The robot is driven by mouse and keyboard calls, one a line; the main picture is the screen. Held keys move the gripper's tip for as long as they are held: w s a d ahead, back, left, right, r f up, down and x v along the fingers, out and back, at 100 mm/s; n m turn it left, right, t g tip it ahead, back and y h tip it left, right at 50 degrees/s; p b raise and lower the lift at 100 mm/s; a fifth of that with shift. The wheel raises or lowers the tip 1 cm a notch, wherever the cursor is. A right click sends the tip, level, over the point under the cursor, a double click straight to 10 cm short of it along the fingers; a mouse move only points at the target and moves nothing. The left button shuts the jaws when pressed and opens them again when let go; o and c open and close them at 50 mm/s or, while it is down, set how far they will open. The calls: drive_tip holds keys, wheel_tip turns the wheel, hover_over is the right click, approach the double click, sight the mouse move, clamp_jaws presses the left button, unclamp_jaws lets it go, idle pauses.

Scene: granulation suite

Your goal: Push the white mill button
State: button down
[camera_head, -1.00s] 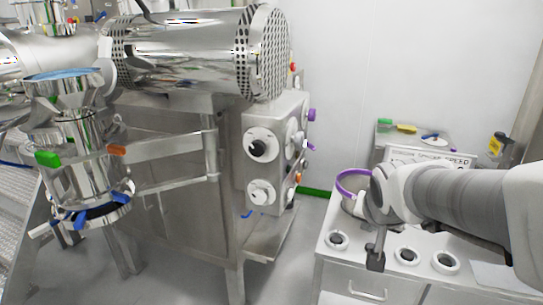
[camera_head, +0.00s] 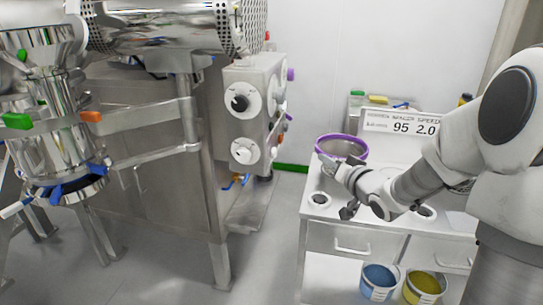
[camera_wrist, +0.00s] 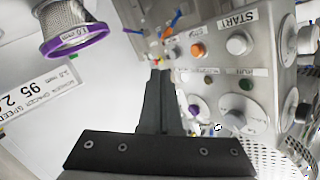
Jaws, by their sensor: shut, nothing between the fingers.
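The mill's control box (camera_head: 247,75) stands left of my arm in the head view; its button side is seen only edge-on there. In the wrist view the button panel (camera_wrist: 215,67) is at upper right. It has a pale button (camera_wrist: 238,44) under a START label, an orange button (camera_wrist: 198,49), a small green one (camera_wrist: 245,84), and a white round part (camera_wrist: 235,120) lower down. I cannot read which is the mill button. My gripper (camera_head: 348,212) is shut and empty, above the white cabinet. In the wrist view its fingertips (camera_wrist: 160,74) are left of the panel, apparently apart from it.
A white cabinet (camera_head: 350,240) stands under my arm, with a purple-rimmed sieve (camera_head: 341,148) and a sign (camera_head: 405,124) on it. Blue (camera_head: 379,283) and yellow (camera_head: 422,288) buckets sit below. Clear floor (camera_head: 270,240) lies between cabinet and machine.

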sight(274, 153)
drive_tip(key=y, duration=0.1)
drive_tip(key=s+t+y, duration=0.1)
drive_tip(key=t+y+b, duration=0.1)
drive_tip(key=y, duration=0.1)
drive_tip(key=shift+s+a, duration=0.3)
drive_tip(key=shift+a, duration=0.1)
drive_tip(key=shift+a, duration=0.15)
drive_tip(key=w+a+b, duration=0.2)
drive_tip(key=w+a, duration=0.1)
drive_tip(key=a, duration=0.5)
drive_tip(key=shift+a, duration=0.15)
idle(1.9)
drive_tip(key=shift+a, duration=0.3)
